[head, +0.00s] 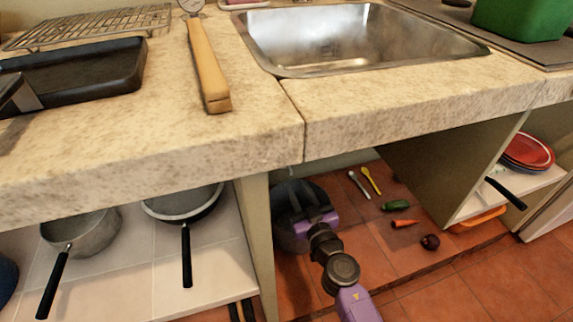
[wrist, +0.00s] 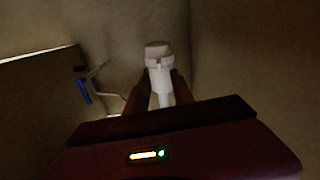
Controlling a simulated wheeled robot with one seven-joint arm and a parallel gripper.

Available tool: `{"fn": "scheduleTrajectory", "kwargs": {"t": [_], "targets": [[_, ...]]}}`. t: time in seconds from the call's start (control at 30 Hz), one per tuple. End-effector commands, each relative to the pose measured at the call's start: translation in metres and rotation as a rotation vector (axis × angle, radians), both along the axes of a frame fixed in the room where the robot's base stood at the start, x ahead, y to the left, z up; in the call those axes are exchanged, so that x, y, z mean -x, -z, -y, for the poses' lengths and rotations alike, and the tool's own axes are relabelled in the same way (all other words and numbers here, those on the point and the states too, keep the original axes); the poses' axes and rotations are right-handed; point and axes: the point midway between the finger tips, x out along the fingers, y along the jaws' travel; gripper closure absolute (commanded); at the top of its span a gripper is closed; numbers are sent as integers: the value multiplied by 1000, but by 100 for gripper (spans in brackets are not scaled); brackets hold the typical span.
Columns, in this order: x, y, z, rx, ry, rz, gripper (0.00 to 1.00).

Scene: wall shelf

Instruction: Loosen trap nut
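In the wrist view, a white trap pipe with a wider collar, the trap nut (wrist: 158,62), stands against the beige cabinet wall. Its top end looks pinkish. The fingers of my gripper (wrist: 160,88) lie on either side of the white pipe, just below the collar. The picture is too dark to tell whether they press on it or leave a gap. In the head view, my purple and black arm reaches under the counter below the sink (head: 350,35). The trap is hidden there by the counter, and the fingertips cannot be made out.
A blue-handled fitting (wrist: 84,92) with a thin pipe sits left of the trap. On the cabinet floor, right of my arm, lie two spoons (head: 371,180), a green item (head: 396,205), a carrot-like item (head: 404,223) and a dark round item (head: 430,242). Cabinet panels (head: 258,235) flank the opening.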

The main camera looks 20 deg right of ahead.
Motion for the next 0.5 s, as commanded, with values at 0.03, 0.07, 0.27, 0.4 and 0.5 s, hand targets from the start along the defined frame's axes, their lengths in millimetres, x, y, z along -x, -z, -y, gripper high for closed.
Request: {"fn": "scheduleTrajectory", "kwargs": {"t": [0.03,0.07,0.27,0.4,0.5], "targets": [[0,-1,1,-23,2,0,71],[0,-1,1,-38,3,1,71],[-7,-1,1,-98,5,2,71],[-25,-1,1,-96,5,3,71],[-41,-1,1,-96,5,3,71]]}}
